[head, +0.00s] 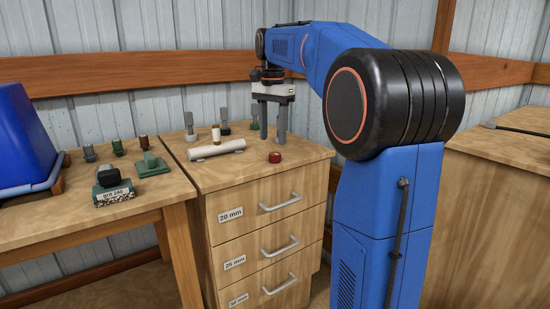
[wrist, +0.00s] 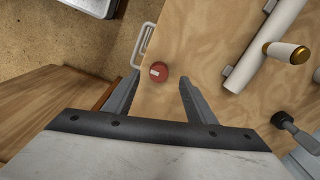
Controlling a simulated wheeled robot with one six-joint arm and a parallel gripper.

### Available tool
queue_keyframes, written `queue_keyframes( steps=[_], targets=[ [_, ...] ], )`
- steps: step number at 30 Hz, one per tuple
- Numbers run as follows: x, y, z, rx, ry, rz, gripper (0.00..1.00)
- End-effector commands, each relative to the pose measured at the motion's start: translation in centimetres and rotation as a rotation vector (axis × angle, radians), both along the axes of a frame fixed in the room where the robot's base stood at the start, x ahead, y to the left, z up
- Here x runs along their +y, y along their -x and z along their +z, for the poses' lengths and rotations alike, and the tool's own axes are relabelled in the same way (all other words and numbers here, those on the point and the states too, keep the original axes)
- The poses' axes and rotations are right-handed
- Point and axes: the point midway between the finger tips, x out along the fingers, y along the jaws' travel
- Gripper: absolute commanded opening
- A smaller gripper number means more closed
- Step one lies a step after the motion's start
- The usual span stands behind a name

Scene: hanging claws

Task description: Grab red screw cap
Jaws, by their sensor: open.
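The red screw cap (head: 275,157) stands on top of the wooden drawer cabinet (head: 250,176), near its front right edge. The gripper is open and holds nothing.
A drawer handle (wrist: 143,46) juts from the cabinet front. The cabinet top around the cap is clear.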

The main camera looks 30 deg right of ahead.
Motion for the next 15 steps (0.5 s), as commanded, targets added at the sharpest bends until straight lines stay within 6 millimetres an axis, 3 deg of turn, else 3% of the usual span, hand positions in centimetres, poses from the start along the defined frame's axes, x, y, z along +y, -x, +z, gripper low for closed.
queue_keyframes(
  steps=[5,15],
  targets=[
    [-0.1,0.0,-1.0,0.000,0.000,0.000,0.51],
    [-0.6,0.0,-5.0,0.000,0.000,0.000,0.51]
  ],
)
